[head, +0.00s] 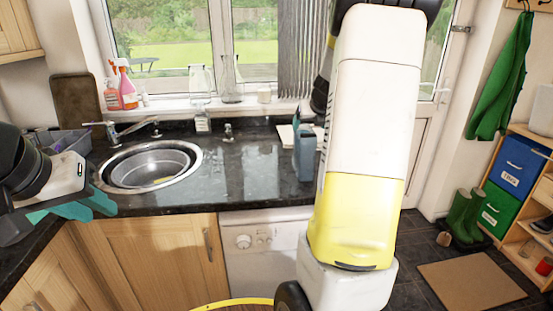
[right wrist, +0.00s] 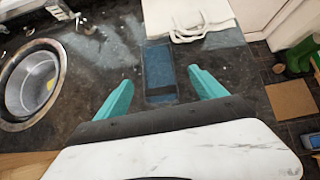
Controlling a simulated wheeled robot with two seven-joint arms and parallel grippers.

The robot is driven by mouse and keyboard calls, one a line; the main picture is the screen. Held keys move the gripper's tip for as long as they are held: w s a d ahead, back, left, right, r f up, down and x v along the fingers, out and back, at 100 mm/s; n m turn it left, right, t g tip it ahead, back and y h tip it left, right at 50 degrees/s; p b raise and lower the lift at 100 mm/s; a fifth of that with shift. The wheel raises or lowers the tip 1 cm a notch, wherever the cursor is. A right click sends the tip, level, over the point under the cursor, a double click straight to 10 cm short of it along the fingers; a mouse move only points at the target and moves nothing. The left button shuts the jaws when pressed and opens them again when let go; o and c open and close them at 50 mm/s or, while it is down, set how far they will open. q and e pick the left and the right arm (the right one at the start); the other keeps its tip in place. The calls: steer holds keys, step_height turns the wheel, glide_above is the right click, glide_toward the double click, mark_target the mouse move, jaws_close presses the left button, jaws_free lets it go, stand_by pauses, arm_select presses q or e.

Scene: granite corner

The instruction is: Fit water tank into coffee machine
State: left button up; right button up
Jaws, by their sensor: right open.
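A translucent blue-grey tank (head: 304,154), which looks like the water tank, stands on the dark counter near its front edge, beside my right arm. In the right wrist view the tank (right wrist: 160,72) lies between and beyond the two teal fingers of my right gripper (right wrist: 160,92). That gripper is open and empty, with a gap on both sides of the tank. In the head view my right arm hides most of that gripper. My left gripper (head: 82,206) is at the left above the counter edge; its fingers overlap in view. I see no coffee machine in either view.
A round steel sink (head: 152,166) is set in the counter left of the tank. A white cloth or bag (right wrist: 188,18) lies just behind the tank. Spray bottles (head: 122,86) stand by the window. A grey crate (head: 64,146) is at the left. The counter between sink and tank is clear.

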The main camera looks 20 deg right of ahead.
steer(key=shift+w+d+f+m, duration=0.25)
steer(key=shift+w+f+m, duration=0.05)
steer(key=shift+f, duration=0.2)
steer(key=x, duration=0.7)
steer(key=shift+a, duration=0.3)
steer(key=shift+c, duration=0.4)
jaws_close()
steer(key=shift+w+r, duration=0.1)
